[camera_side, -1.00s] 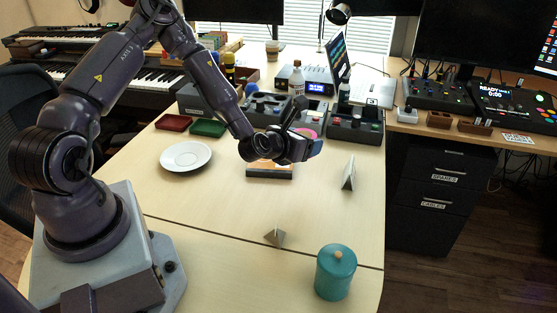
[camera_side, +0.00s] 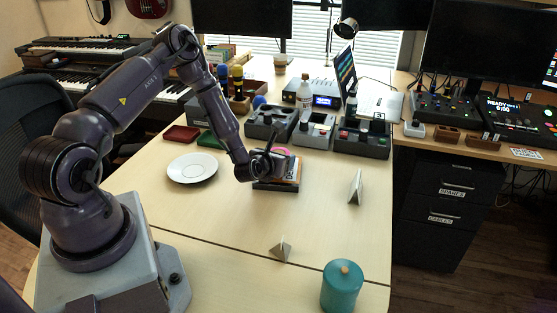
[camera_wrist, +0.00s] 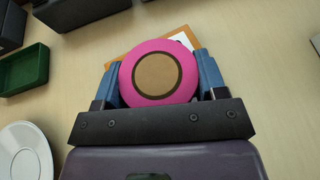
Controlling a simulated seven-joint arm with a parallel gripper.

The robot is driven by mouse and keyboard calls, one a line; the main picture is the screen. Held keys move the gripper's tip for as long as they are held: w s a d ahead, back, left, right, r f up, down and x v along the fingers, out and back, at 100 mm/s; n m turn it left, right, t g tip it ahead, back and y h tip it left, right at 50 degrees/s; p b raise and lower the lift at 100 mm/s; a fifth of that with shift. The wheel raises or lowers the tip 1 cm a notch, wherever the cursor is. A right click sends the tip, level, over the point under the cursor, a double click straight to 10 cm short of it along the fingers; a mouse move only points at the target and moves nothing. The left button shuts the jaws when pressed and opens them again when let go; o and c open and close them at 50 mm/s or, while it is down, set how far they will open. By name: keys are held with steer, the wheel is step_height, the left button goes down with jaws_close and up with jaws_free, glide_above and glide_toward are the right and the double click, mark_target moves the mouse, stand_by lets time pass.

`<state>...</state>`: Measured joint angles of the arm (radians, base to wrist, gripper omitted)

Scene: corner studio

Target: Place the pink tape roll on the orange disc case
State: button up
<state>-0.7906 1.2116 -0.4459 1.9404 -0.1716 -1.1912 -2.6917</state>
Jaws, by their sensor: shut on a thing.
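My gripper (camera_wrist: 158,85) is shut on the pink tape roll (camera_wrist: 132,82), with a blue finger on each side of it. The roll's brown core faces the wrist camera. In the side view the roll (camera_side: 282,151) shows only as a pink sliver behind my gripper (camera_side: 276,160). The orange disc case (camera_side: 295,173) lies under my gripper, on or above a dark block. In the wrist view the case (camera_wrist: 183,35) shows beyond the roll, which hides much of it. I cannot tell whether the roll touches the case.
A white plate (camera_side: 192,168) lies left of the case, with red (camera_side: 182,134) and green (camera_side: 210,140) trays behind it. Grey desk devices (camera_side: 362,140) stand behind. A small white stand (camera_side: 355,187), a grey pyramid (camera_side: 282,250) and a teal jar (camera_side: 341,288) stand right and in front.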

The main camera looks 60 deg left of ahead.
steer(key=shift+f, duration=0.2)
steer(key=o, duration=1)
steer(key=shift+f, duration=0.1)
steer(key=shift+c, duration=0.2)
